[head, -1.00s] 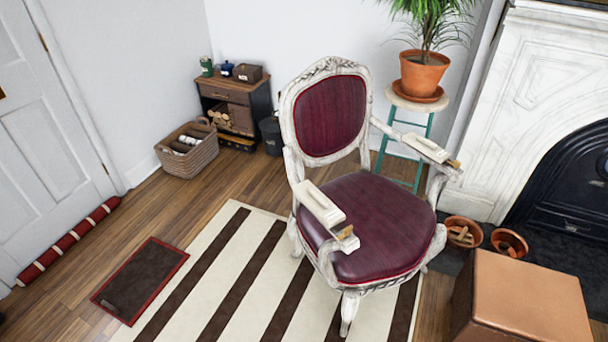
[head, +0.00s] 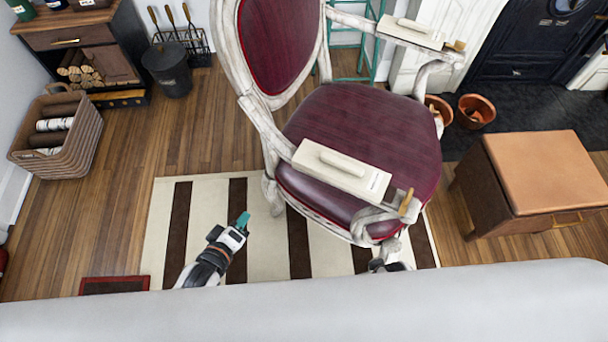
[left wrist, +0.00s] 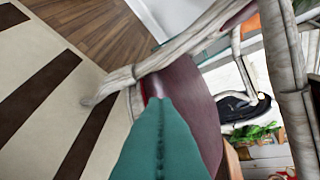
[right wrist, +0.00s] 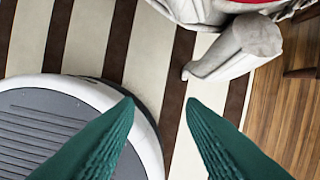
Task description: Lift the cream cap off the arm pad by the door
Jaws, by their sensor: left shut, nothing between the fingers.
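The armchair has dark red upholstery and a worn white frame, with its seat (head: 365,130) in the middle of the head view. A similar cream cap (head: 411,33) lies on the farther arm. My left gripper (head: 242,220) is shut and empty, left of the nearer arm and apart from the cap. In the left wrist view its closed teal fingers (left wrist: 158,105) point toward the chair frame. My right gripper (right wrist: 160,102) is open and empty over the striped rug.
The striped rug (head: 208,205) lies under the chair. A brown box-like stool (head: 545,170) stands at right, with terracotta pots (head: 475,110) behind it. A wicker basket (head: 62,140) and a black bucket (head: 167,68) stand at left. Wood floor is clear between.

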